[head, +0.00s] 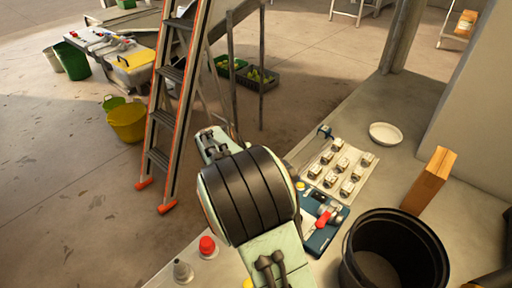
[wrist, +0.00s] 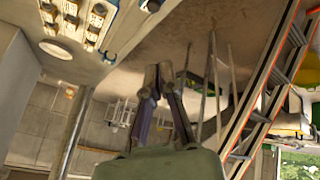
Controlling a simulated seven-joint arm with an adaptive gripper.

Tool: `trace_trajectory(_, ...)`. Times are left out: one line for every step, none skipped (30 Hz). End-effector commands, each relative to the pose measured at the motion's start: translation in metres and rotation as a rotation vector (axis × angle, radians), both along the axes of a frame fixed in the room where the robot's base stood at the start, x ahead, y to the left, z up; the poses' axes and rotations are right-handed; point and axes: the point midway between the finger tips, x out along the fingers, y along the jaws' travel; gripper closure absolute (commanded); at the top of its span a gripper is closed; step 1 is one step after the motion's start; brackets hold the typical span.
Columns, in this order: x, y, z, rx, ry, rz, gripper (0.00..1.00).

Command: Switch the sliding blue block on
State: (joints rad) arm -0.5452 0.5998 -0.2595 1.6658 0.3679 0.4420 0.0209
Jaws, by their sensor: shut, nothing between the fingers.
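My gripper (wrist: 158,74) shows in the wrist view with its two fingers together at the tips and nothing between them. It points out over the open floor, apart from the bench. In the head view my arm's thick dark joint hides part of the bench. A small blue part (head: 325,132) stands at the far left corner of a pale panel (head: 327,160) with several metal switch-like pieces. A blue board (head: 323,226) with a red handle lies nearer. Blue parts also show at the panel's edge in the wrist view (wrist: 110,57). I cannot tell which is the sliding block.
A black bucket (head: 362,270), a wooden block (head: 429,180) and a white dish (head: 385,134) stand right of the panel. A red button (head: 207,245) is at the near bench edge. An orange-edged ladder (head: 172,105) stands left of my arm. Crates (head: 262,86) lie on the floor behind.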

Motion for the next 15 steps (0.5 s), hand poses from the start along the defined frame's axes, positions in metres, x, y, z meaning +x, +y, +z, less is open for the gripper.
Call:
trace_trajectory(-0.003, 0.010, -0.017, -0.024, 0.030, 0.025, 1.00)
trace_trajectory(-0.006, 0.015, -0.026, -0.035, 0.046, 0.036, 1.00)
trace_trajectory(-0.009, 0.020, -0.035, -0.047, 0.064, 0.050, 1.00)
trace_trajectory(-0.011, 0.025, -0.040, -0.054, 0.074, 0.061, 1.00)
trace_trajectory(-0.013, 0.028, -0.044, -0.059, 0.080, 0.069, 1.00)
trace_trajectory(-0.014, 0.032, -0.046, -0.062, 0.084, 0.079, 1.00)
trace_trajectory(-0.015, 0.035, -0.046, -0.062, 0.084, 0.084, 1.00)
trace_trajectory(-0.015, 0.036, -0.046, -0.061, 0.083, 0.087, 1.00)
trace_trajectory(-0.016, 0.037, -0.045, -0.061, 0.084, 0.089, 1.00)
trace_trajectory(-0.016, 0.037, -0.045, -0.061, 0.084, 0.089, 1.00)
trace_trajectory(-0.016, 0.037, -0.045, -0.060, 0.084, 0.089, 1.00)
trace_trajectory(-0.016, 0.037, -0.045, -0.060, 0.084, 0.089, 1.00)
trace_trajectory(-0.016, 0.037, -0.045, -0.060, 0.084, 0.089, 1.00)
trace_trajectory(-0.016, 0.037, -0.045, -0.060, 0.084, 0.089, 1.00)
trace_trajectory(-0.016, 0.037, -0.045, -0.060, 0.084, 0.087, 1.00)
